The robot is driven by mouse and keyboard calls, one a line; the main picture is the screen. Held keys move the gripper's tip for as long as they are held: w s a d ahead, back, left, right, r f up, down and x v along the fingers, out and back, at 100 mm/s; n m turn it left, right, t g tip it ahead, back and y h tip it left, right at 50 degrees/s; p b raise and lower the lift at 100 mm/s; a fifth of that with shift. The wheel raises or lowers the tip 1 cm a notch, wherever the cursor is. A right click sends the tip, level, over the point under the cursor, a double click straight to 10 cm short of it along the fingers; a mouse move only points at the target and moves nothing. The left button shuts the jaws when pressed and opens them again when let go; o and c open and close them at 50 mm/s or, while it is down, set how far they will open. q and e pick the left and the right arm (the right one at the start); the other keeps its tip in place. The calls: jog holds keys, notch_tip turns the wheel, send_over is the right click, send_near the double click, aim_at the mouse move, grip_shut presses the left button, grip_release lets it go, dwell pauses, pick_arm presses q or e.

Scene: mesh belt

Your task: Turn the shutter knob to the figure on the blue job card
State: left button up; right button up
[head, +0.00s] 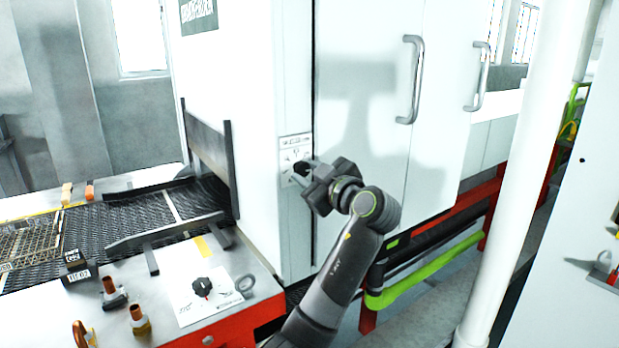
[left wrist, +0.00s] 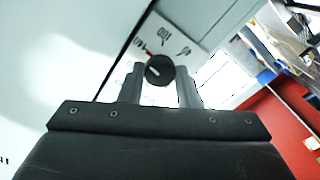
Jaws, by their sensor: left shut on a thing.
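A round black knob (left wrist: 159,69) with a pale pointer line sits on a white dial plate (left wrist: 172,38) on the machine's side wall. Figures are printed around it and a small red mark shows at its edge; I cannot read the figures. In the head view the plate (head: 296,147) is beside the tall door, and the knob (head: 300,167) is partly hidden by my gripper. My left gripper (head: 303,172) is shut on the knob, with one finger on each side. I cannot make out a blue job card. My right gripper is not in view.
A second black knob (head: 202,287) is on a white plate on the red-edged bench at lower left. Brass-coloured fittings (head: 139,320) stand nearby. A dark mesh belt (head: 120,222) carries a wire basket (head: 30,243). Door handles (head: 412,80) and a white pole (head: 530,180) are to the right.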

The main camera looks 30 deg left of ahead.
pick_arm(q)
jog(key=shift+r, duration=0.15)
jog(key=o, duration=1)
jog(key=shift+c, duration=0.2)
jog(key=shift+s+d+f, duration=0.1)
jog(key=shift+d+f, duration=0.1)
jog(key=shift+d, duration=0.05)
jog(key=b+v, duration=0.6)
jog(key=v, duration=1)
jog(key=shift+d, duration=0.4)
jog(key=shift+s+r, duration=0.1)
jog(key=shift+s, duration=0.05)
